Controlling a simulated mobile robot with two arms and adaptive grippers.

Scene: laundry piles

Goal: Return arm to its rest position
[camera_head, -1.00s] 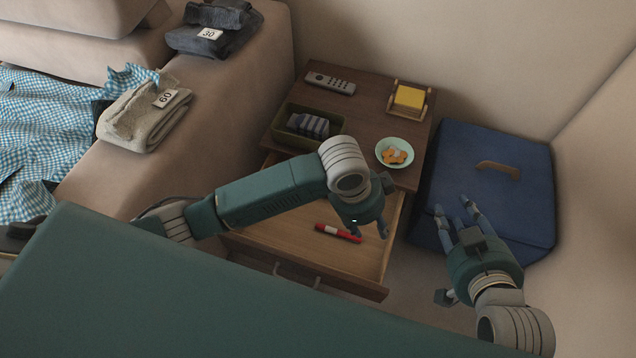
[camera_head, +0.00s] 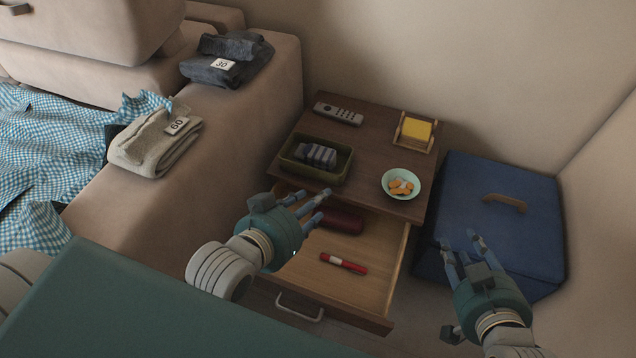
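My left gripper (camera_head: 306,206) is in front of the small wooden table, over the left part of its open drawer (camera_head: 372,285). Its fingers are spread and nothing shows between them. My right gripper (camera_head: 461,250) is at the lower right, in front of the blue box (camera_head: 505,225). Its fingers are apart and empty. A red and white pen-like item (camera_head: 343,263) lies in the drawer, apart from both grippers. A dark red case (camera_head: 343,219) lies farther back in the drawer, partly hidden by the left fingers.
On the tabletop (camera_head: 375,150) are a remote (camera_head: 338,113), a green tray (camera_head: 290,163) with grey items, a bowl (camera_head: 388,190) of snacks and a yellow notepad (camera_head: 417,129). Folded cloths numbered 60 (camera_head: 150,147) and 30 (camera_head: 215,72) lie on the sofa arm.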

